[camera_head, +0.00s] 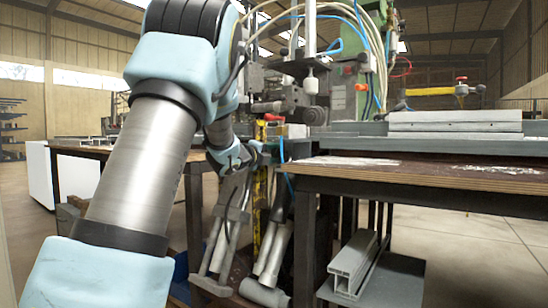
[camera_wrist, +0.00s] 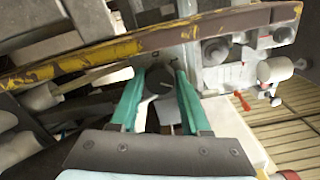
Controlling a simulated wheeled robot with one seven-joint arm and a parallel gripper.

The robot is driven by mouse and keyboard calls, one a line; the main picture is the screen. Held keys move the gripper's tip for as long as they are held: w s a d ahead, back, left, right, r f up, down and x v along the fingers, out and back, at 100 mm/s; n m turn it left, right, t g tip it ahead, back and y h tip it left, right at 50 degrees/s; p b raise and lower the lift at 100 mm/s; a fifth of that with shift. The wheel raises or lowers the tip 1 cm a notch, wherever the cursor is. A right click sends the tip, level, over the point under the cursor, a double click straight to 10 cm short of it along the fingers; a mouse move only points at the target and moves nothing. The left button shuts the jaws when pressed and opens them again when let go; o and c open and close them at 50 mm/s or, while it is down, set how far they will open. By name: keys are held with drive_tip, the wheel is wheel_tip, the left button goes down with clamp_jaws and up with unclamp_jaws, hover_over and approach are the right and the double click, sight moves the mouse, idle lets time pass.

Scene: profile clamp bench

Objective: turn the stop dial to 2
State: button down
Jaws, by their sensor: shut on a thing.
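The stop dial (camera_wrist: 159,82) is a dark round knob with a small light mark on its face. It shows in the wrist view, on a pale grey panel (camera_wrist: 165,58) under a worn yellow bar. My gripper (camera_wrist: 161,77) has green fingers, one on each side of the dial, and is shut on it. The numbers around the dial are too small to read, so I cannot tell its setting. In the head view my gripper (camera_head: 243,156) is low beside the left end of the bench, and the dial cannot be made out there.
The worn yellow bar (camera_wrist: 90,62) crosses the wrist view just beyond the fingertips. A small red lever (camera_wrist: 242,101) and pale round fittings are at the right. In the head view the wooden workbench (camera_head: 430,176) stands right of my arm, with grey profiles (camera_head: 455,121) on it.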

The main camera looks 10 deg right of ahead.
drive_tip(key=c, duration=0.7)
unclamp_jaws()
drive_tip(key=shift+o, duration=0.2)
drive_tip(key=p+v, duration=0.1)
drive_tip(key=v, duration=0.9)
drive_tip(key=shift+s+a, duration=0.25)
drive_tip(key=shift+s, duration=0.1)
